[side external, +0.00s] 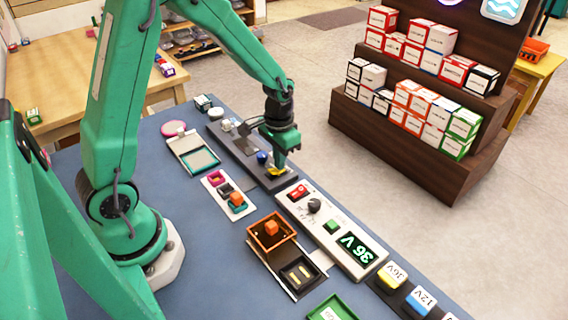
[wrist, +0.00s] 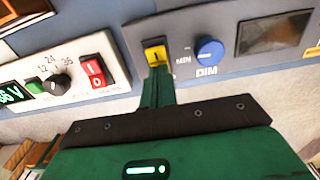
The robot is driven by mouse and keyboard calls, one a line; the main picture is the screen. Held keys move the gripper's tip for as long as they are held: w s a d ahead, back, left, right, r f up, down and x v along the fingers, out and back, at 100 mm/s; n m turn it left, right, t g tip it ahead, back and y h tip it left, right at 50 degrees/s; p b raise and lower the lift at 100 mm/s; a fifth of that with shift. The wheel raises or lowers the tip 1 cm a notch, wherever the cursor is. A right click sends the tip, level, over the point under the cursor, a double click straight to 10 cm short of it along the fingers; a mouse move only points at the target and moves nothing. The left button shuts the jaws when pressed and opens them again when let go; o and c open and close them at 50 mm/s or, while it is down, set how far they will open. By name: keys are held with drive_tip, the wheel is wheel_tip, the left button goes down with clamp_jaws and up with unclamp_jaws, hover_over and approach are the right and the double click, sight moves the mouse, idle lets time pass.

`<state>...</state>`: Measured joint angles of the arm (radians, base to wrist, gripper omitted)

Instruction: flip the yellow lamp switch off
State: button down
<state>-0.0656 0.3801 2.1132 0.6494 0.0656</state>
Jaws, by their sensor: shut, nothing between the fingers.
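The yellow lamp switch (wrist: 155,53) is a rocker with a dark mark, set in a dark grey panel (wrist: 185,26) in the wrist view. In the side external view the yellow switch (side external: 277,171) shows just below my gripper (side external: 282,162). My gripper is shut and empty, and its green fingertips (wrist: 157,75) are at the lower edge of the switch. I cannot tell whether they touch it. The fingertips hide the switch's lower part.
A blue DIM knob (wrist: 210,52) sits right beside the switch. A white panel with a red rocker (wrist: 97,73), a black knob (wrist: 60,84) and a green button (wrist: 35,87) is on the other side. An orange-framed tray (side external: 252,240) lies on the blue table.

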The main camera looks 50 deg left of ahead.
wheel_tip(320, 180, up, 7)
idle(1.1)
drive_tip(key=s+d+r+t, duration=0.2)
drive_tip(key=s+r+t, duration=0.3)
drive_tip(key=s+r, duration=0.9)
drive_tip(key=shift+s+d+t, duration=0.25)
drive_tip(key=shift+s+t, duration=0.05)
drive_tip(key=shift+s, duration=0.55)
drive_tip(key=shift+w, duration=0.15)
idle(0.9)
